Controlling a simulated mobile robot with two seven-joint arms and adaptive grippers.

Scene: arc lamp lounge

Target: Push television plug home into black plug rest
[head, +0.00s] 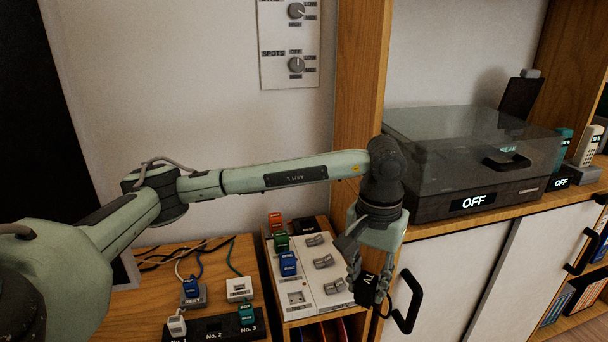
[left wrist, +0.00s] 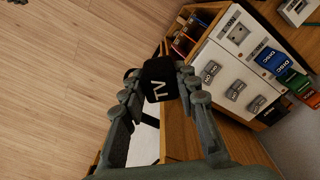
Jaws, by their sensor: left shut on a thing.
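The black television plug (head: 366,284), marked TV, is held in my left gripper (head: 368,280), in front of the right edge of the white switch panel. In the left wrist view the plug (left wrist: 158,82) sits between the two fingers of my left gripper (left wrist: 160,88), which are shut on it. The plug is over the floor side of the furniture, apart from any socket. A black block (head: 310,227) with a small pale label stands behind the panel and may be the black plug rest; its label is not clear. My right gripper is not in view.
The white panel (head: 323,262) carries rocker switches and an outlet. Orange (head: 275,221), green (head: 281,242) and blue (head: 288,263) plugs stand along its left. A black numbered strip (head: 213,326) and loose cables lie left. A cabinet handle (head: 407,305) is close right of the gripper.

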